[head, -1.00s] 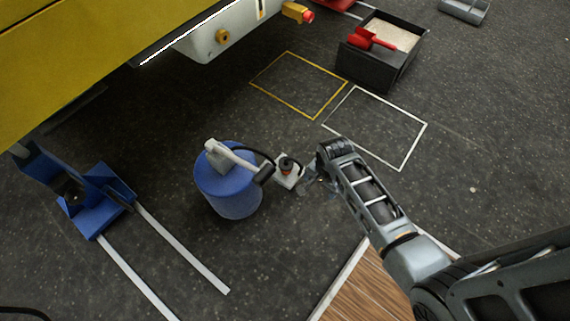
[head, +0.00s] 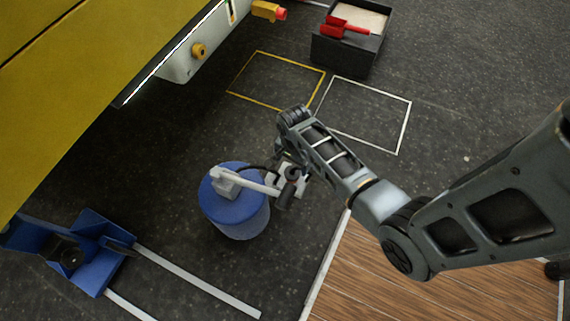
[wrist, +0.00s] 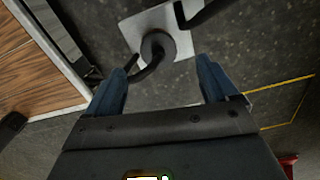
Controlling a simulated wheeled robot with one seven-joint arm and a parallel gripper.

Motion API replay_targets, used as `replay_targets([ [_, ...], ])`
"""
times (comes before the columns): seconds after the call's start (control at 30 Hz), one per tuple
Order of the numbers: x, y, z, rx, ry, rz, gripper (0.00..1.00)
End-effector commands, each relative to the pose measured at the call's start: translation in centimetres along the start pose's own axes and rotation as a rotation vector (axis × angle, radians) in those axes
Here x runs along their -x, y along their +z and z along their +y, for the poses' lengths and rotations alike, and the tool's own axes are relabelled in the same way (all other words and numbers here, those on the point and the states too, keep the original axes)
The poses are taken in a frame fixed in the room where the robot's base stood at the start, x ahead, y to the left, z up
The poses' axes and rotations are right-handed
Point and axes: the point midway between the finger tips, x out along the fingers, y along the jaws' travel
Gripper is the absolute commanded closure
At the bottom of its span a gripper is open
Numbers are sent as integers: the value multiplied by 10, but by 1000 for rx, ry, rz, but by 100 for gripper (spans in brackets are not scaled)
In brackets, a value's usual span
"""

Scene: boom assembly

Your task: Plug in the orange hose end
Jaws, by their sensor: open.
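In the wrist view my gripper (wrist: 160,66) is open, its two blue fingers apart. Just beyond and between the fingertips is a dark round hose end (wrist: 157,46) on a pale plate (wrist: 183,68), with a black hose curving from it. No orange shows on it now. In the head view my gripper (head: 287,158) is over the pale stand (head: 299,185) beside the blue drum (head: 240,213), and my arm hides most of the hose end. Contact between fingers and hose end cannot be told.
A yellow machine body (head: 70,80) fills the upper left, with a white box (head: 180,67) bearing a yellow knob (head: 199,50). A yellow fitting with a red tip (head: 268,11) is beyond. A blue bracket (head: 95,265) stands lower left. A black sandbox (head: 349,55) stands at the back.

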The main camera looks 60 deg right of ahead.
Motion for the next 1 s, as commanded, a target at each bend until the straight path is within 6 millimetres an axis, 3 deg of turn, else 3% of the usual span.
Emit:
replay_targets([
  [0.23,-1,0,0,0,0,0,13],
  [0.5,-26,0,0,0,1,0,13],
  [0.83,-27,0,0,0,0,0,13],
  [1.0,-41,1,1,-1,0,0,13],
])
